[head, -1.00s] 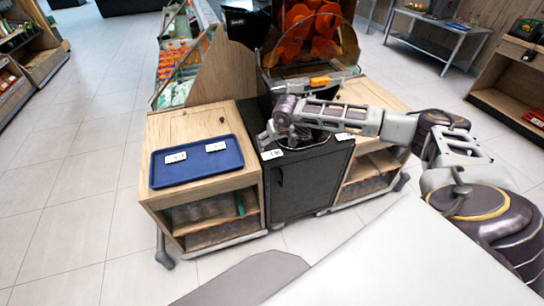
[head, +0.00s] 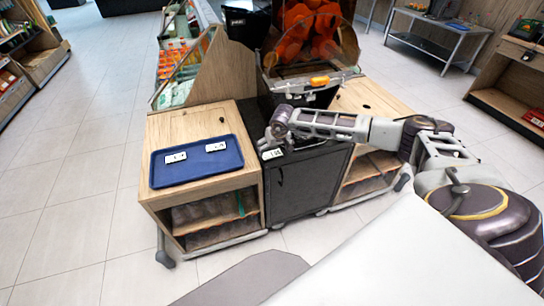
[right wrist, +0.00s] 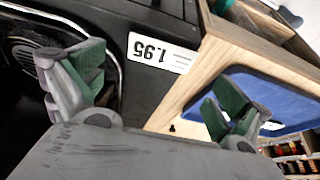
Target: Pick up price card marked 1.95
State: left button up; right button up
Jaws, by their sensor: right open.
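The white price card marked 1.95 (head: 272,154) lies on the black counter top near its front left corner. In the right wrist view the card (right wrist: 160,53) shows upside down, with its number readable. My right gripper (head: 268,139) is just above and behind the card in the head view. In the right wrist view my right gripper (right wrist: 156,82) is open and empty, one finger on each side of the card in the picture and apart from it. My left gripper is not in view.
A blue tray (head: 190,180) with two white cards sits on the wooden cabinet left of the black counter. The orange juicer (head: 312,35) stands behind. A round metal grate (right wrist: 25,58) is beside the left finger in the wrist view.

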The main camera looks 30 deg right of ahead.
aim_at(271, 153)
jog(key=shift+x, duration=1.4)
jog(key=shift+w+f, duration=0.25)
jog(key=shift+f, duration=0.45)
jog(key=shift+w+f, duration=0.15)
jog(key=shift+f, duration=0.15)
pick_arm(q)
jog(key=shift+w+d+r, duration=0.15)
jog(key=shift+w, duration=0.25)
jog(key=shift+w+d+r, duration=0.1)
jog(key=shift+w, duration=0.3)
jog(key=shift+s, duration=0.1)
pick_arm(e)
jog(key=shift+c, duration=0.3)
jog(key=c, duration=0.8)
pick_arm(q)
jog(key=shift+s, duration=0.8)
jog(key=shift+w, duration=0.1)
